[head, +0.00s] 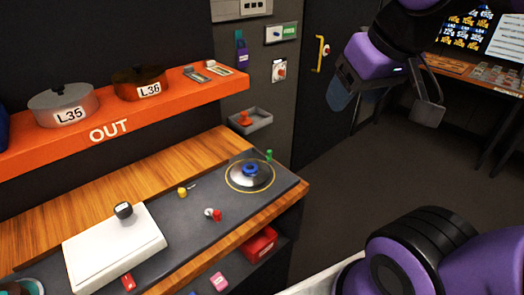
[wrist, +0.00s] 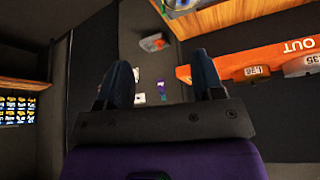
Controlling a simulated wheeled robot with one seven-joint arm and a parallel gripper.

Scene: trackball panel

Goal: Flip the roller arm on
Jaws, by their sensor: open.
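A dark grey panel (head: 150,255) lies on the wooden counter in the head view. It carries a small red-tipped lever on a pale base (head: 214,214), a yellow knob with a thin metal stem (head: 184,192) and a green-tipped post (head: 268,156). I cannot tell for sure which of these is the roller arm. A silver dome with a blue top (head: 250,173) sits beside the green post. My gripper (head: 385,108) is open and empty, up in the air to the right of the panel. Its two dark fingers show apart in the wrist view (wrist: 161,78).
A white box (head: 115,248) with a black knob stands on the panel's left. An orange shelf (head: 105,130) with two pots, L35 and L36, hangs above the counter. Open floor (head: 400,165) lies to the right.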

